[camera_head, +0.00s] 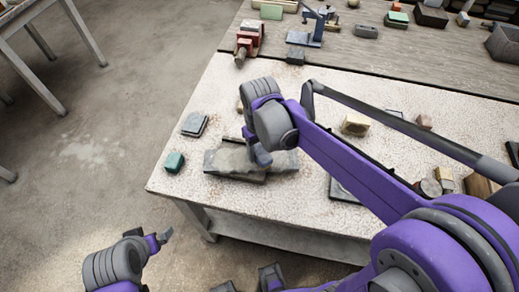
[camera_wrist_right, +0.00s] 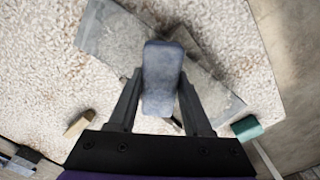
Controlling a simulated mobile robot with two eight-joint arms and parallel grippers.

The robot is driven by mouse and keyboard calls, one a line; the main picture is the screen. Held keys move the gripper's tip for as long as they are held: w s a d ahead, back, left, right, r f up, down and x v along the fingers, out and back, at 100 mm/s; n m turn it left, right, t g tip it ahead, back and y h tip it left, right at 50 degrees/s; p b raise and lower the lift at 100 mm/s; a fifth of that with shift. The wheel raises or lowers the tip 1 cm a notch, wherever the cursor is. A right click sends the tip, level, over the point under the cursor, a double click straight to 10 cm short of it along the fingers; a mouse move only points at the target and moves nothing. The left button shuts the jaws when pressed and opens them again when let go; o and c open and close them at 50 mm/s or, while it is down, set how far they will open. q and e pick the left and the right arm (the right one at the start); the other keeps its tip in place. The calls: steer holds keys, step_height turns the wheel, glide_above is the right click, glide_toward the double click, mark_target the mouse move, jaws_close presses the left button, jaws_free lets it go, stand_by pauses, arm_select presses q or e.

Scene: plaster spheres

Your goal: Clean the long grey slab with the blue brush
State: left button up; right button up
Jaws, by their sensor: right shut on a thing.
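The long grey slab (camera_head: 225,162) lies on the speckled white tabletop near its front left part. In the right wrist view the slab (camera_wrist_right: 112,38) runs diagonally behind the brush. The blue brush (camera_wrist_right: 162,72) is a blue-grey rounded block between the fingers of my right gripper (camera_wrist_right: 160,88), which is shut on it. In the head view the brush (camera_head: 260,155) hangs over the slab's middle; I cannot tell whether it touches. Its underside is hidden. My left gripper (camera_head: 163,237) is off the table's front left edge, apart from the slab; its jaw opening is unclear.
A green block (camera_head: 174,162) and a dark grey block (camera_head: 194,124) lie left of the slab. A dark flat piece (camera_head: 345,192) and a yellowish block (camera_head: 355,124) lie to the right. A red vise (camera_head: 248,40) stands on the wooden bench behind.

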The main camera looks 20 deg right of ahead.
steer(key=shift+s, duration=0.1)
steer(key=shift+s+d, duration=0.2)
steer(key=shift+s, duration=0.85)
steer(key=shift+w+a, duration=0.25)
steer(key=shift+w, duration=0.9)
steer(key=shift+w+a, duration=0.2)
steer(key=shift+w, duration=0.9)
steer(key=shift+s, duration=0.15)
